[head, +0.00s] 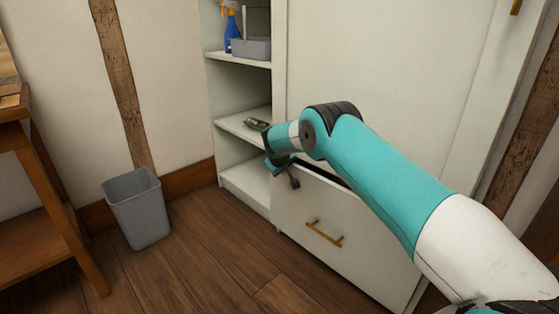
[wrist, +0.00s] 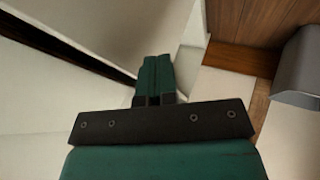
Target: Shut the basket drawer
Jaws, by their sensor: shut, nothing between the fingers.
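The basket drawer (head: 350,250) is the white drawer low in the cabinet, with a brass handle (head: 324,234) on its front. A dark gap shows along its top edge, so it stands a little open. My gripper (head: 292,180) is at the upper left of the drawer front, above and left of the handle. In the wrist view my gripper's green fingers (wrist: 158,76) are together with nothing between them. A dark slot runs past them at the upper left. I cannot tell whether the fingertips touch the drawer. My arm hides part of the drawer's top right.
Open shelves (head: 240,125) left of the drawer hold a blue spray bottle (head: 234,28), a grey caddy (head: 250,48) and a small dark item (head: 256,124). A grey bin (head: 140,208) and a wooden table (head: 45,180) stand left. Floor before the drawer is clear.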

